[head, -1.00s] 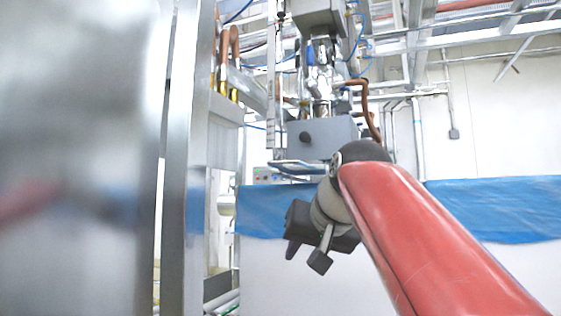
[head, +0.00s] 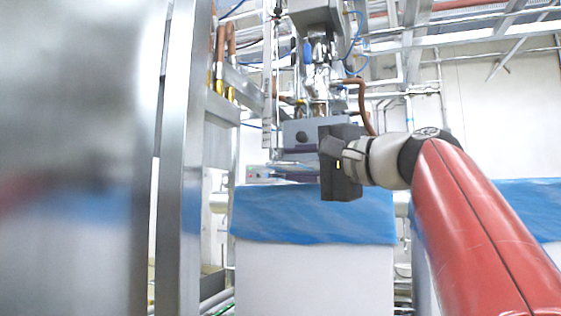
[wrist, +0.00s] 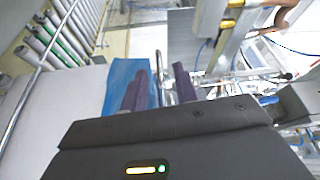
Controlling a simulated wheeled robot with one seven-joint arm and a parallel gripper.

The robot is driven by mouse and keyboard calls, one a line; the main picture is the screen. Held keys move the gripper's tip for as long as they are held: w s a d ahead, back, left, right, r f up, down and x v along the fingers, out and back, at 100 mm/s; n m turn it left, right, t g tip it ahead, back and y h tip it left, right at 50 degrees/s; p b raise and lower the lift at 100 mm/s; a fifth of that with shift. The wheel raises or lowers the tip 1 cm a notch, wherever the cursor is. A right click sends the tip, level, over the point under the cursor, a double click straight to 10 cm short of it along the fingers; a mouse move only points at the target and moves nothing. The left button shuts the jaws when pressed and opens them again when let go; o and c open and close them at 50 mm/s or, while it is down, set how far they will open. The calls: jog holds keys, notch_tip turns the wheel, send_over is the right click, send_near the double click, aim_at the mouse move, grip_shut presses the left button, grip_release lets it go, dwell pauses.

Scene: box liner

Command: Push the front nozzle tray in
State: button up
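A grey box-shaped unit (head: 302,133) with a dark round knob hangs under the machine head, in the middle of the head view. A thin flat tray-like part (head: 272,172) shows below it at the left; I cannot tell for sure whether this is the front nozzle tray. My gripper (head: 328,160) is in front of the grey unit and covers its right side; contact cannot be told. The tray cannot be made out clearly there.
A white box with a blue liner (head: 310,215) stands below my gripper, with another blue-lined box (head: 525,205) at the right. A metal frame post (head: 180,190) and a blurred metal panel (head: 70,160) fill the left. Rollers (wrist: 55,40) show in the wrist view.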

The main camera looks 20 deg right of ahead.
aim_at(289, 163)
jog(key=shift+x, duration=1.75)
grip_shut()
